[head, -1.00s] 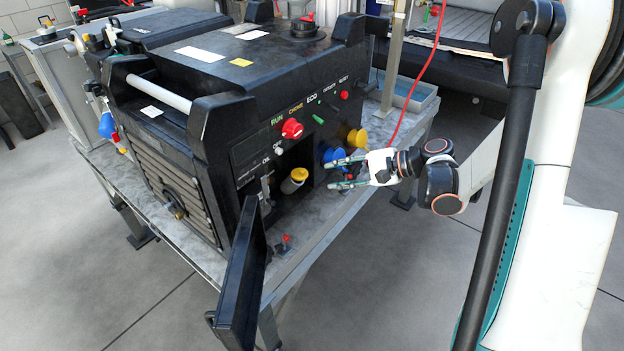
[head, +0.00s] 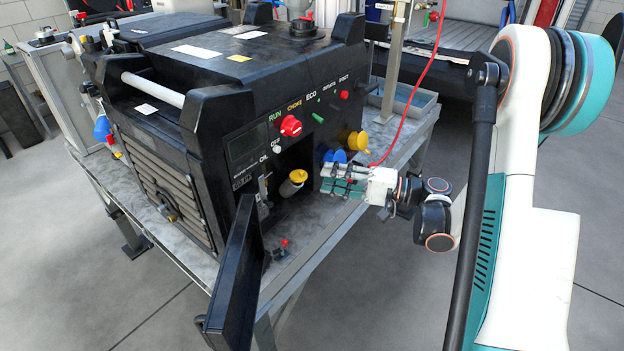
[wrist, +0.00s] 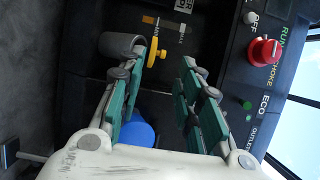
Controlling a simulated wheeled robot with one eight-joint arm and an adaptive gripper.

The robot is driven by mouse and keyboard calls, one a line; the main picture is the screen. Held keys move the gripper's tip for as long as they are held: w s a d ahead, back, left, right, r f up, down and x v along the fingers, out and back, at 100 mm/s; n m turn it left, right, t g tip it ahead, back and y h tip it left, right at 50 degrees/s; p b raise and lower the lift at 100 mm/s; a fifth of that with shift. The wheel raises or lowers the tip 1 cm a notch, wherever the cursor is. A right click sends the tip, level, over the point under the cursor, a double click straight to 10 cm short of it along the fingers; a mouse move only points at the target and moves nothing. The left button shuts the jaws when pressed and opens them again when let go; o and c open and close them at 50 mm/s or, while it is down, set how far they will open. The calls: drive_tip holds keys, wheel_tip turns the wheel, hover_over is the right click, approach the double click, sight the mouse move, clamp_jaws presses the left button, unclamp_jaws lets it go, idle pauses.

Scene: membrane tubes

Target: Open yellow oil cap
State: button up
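The yellow oil cap (head: 298,176) sits on top of a pale filler neck inside the open bay at the lower front of the black generator (head: 232,132). In the wrist view the yellow cap (wrist: 158,50) shows edge-on beyond the fingertips, left of the middle, beside a grey round part (wrist: 121,45). My gripper (head: 328,176) is to the right of the bay, in front of the outlet panel and apart from the cap. In the wrist view my gripper (wrist: 164,68) has its two green-padded fingers spread, with nothing held between them.
The black bay door (head: 236,275) hangs open at the front. Blue (head: 335,157) and yellow (head: 356,141) outlet covers stick out near my gripper. A red knob (head: 290,125) is above the bay. A small red-topped part (head: 284,243) stands on the table (head: 325,222).

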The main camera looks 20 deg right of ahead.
sight(304, 174)
drive_tip(key=b+x, duration=0.1)
drive_tip(key=x, duration=0.4)
drive_tip(key=shift+w+a, duration=0.15)
drive_tip(key=shift+a, duration=0.15)
drive_tip(key=shift+c, duration=0.2)
